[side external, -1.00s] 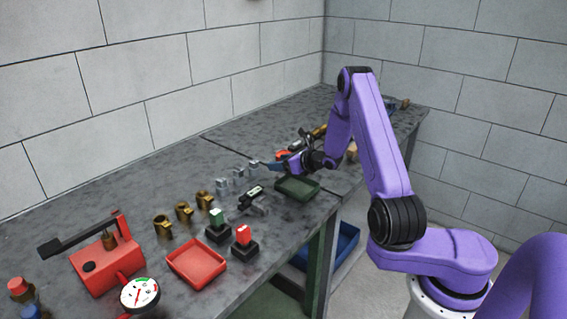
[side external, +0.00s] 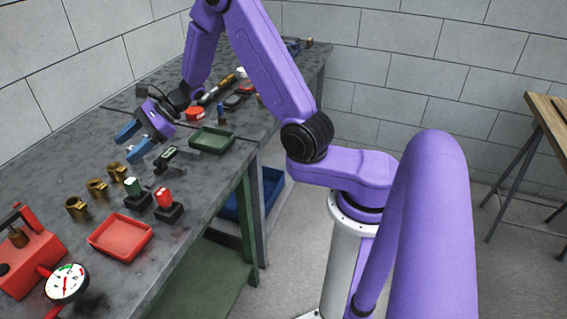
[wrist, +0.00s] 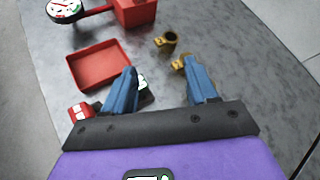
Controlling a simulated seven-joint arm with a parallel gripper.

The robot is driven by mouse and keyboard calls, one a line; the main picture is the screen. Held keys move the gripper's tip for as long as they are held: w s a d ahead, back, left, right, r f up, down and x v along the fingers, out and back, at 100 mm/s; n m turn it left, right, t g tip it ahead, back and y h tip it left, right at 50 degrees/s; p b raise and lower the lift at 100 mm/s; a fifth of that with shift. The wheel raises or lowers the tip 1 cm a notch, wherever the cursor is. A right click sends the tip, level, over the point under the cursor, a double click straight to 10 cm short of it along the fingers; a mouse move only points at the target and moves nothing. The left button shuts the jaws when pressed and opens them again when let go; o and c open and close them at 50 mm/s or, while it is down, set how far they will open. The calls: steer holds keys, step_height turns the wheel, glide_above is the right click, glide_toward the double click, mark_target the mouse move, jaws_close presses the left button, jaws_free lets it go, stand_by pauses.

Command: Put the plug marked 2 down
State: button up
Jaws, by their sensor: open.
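My gripper (side external: 131,142) is open above the bench, left of the dark green tray. Its two blue fingers stand wide apart in the wrist view (wrist: 160,72), with bare bench showing between them and nothing held. Brass fittings stand in a row on the bench, one of them nearest the red pump (side external: 76,207). In the wrist view, one brass fitting (wrist: 167,42) is upright ahead of the fingers, and another (wrist: 179,63) is partly hidden by the right finger. I cannot pick out a plug marked 2. The small grey pieces' place is largely covered by my gripper.
A red tray (side external: 120,238) lies near the front edge, beside the green switch (side external: 134,188) and red switch (side external: 164,198). The dark green tray (side external: 212,140) is to the right of my gripper. A round gauge (side external: 67,283) is at lower left.

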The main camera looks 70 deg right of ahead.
steer(key=s+a+r+n+g+h, duration=0.1)
steer(key=s+a+n+g, duration=0.4)
steer(key=s+n, duration=0.4)
steer(key=s+a+r+n+g+h, duration=0.15)
steer(key=s+a+n+g, duration=0.4)
steer(key=s, duration=0.55)
steer(key=s+d+n+t+h, duration=0.1)
steer(key=s+d+n+h, duration=0.2)
steer(key=s+n, duration=0.6)
steer(key=s+d+r+n+t+h, duration=0.1)
steer(key=s+d+n+h, duration=0.3)
steer(key=s+d+n, duration=0.3)
steer(key=shift+s+d+r+n, duration=0.2)
steer(key=shift+s+r+n, duration=0.05)
steer(key=shift+s+n, duration=0.7)
steer(key=shift+s+d+r+n+t, duration=0.15)
steer(key=shift+s+d+n+t, duration=0.3)
steer(key=shift+n+t, duration=0.25)
